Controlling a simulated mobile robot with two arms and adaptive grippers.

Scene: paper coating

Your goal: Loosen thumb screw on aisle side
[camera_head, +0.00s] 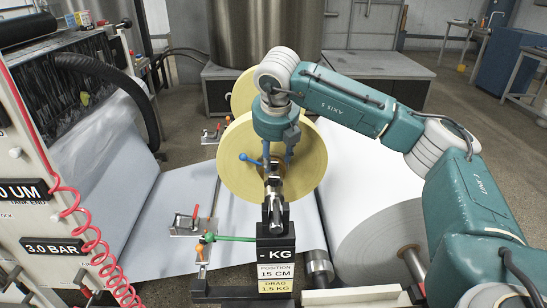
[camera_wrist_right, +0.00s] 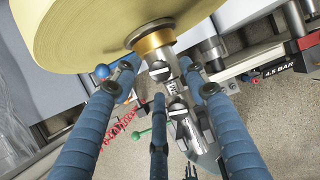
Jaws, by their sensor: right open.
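The yellow paper roll (camera_head: 307,165) sits on a shaft in the middle of the head view; it also shows at the top of the right wrist view (camera_wrist_right: 80,30). A metal shaft end with screw-like parts (camera_wrist_right: 178,108) projects from its brass-coloured hub (camera_wrist_right: 155,42). Which part is the thumb screw is unclear. A blue ball knob (camera_head: 244,157) on a lever shows left of the shaft. My right gripper (camera_head: 277,155) points down over the shaft end, in front of the roll. Its blue fingers are open and spread around the shaft end, with no clear grip. My left gripper is out of view.
A black stand with a drag label (camera_head: 276,262) stands below the shaft. A green-handled lever (camera_head: 232,238) sticks out left of it. A large white roll (camera_head: 375,215) lies to the right. A red coiled hose (camera_head: 92,230) hangs from the left panel.

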